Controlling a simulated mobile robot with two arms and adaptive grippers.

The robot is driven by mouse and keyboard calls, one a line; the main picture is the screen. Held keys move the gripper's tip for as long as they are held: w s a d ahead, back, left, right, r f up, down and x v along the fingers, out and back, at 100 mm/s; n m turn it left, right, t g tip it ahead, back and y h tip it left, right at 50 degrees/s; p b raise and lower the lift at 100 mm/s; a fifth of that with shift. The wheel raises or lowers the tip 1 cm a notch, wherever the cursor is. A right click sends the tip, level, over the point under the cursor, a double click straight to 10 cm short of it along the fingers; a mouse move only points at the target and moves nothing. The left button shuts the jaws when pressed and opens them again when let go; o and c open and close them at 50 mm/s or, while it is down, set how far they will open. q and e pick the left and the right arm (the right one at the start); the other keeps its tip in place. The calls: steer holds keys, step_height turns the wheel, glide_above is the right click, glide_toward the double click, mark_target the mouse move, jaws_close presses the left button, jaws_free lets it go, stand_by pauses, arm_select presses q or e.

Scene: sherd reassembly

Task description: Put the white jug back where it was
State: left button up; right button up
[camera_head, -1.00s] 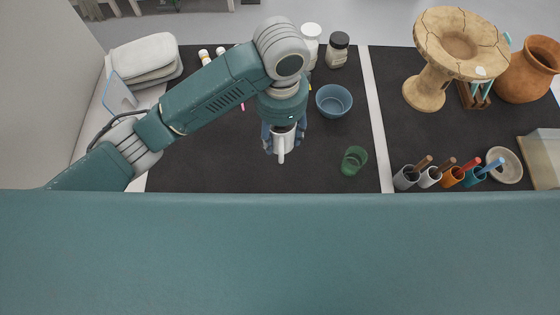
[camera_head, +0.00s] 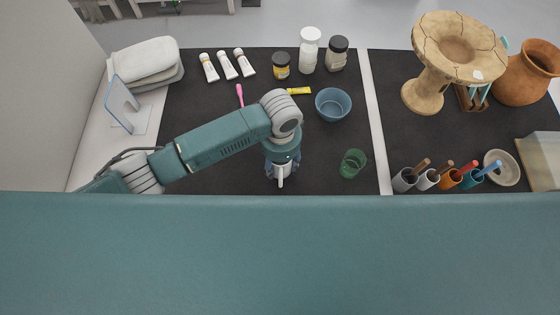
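The white jug (camera_head: 281,173) is in the head view, near the bottom edge of the visible dark mat (camera_head: 215,160). Only part of it shows, with its handle facing me. My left gripper (camera_head: 282,163) comes down over it from above, with dark blue fingers on both sides, and is shut on it. The hand hides most of the jug's body. I cannot tell whether the jug touches the mat or hangs just above it. My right gripper is not in view.
A green glass (camera_head: 352,164) stands right of the jug, with a blue bowl (camera_head: 333,104) behind it. Cups with tools (camera_head: 428,178) stand at right, near a cracked clay stand (camera_head: 425,92).

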arm_select(q)
steer(key=shift+f, duration=0.15)
steer(key=o, duration=1.3)
steer(key=shift+o, duration=0.2)
step_height(320, 180, up, 12)
steer(key=shift+r+b, duration=0.2)
steer(key=shift+b, duration=0.25)
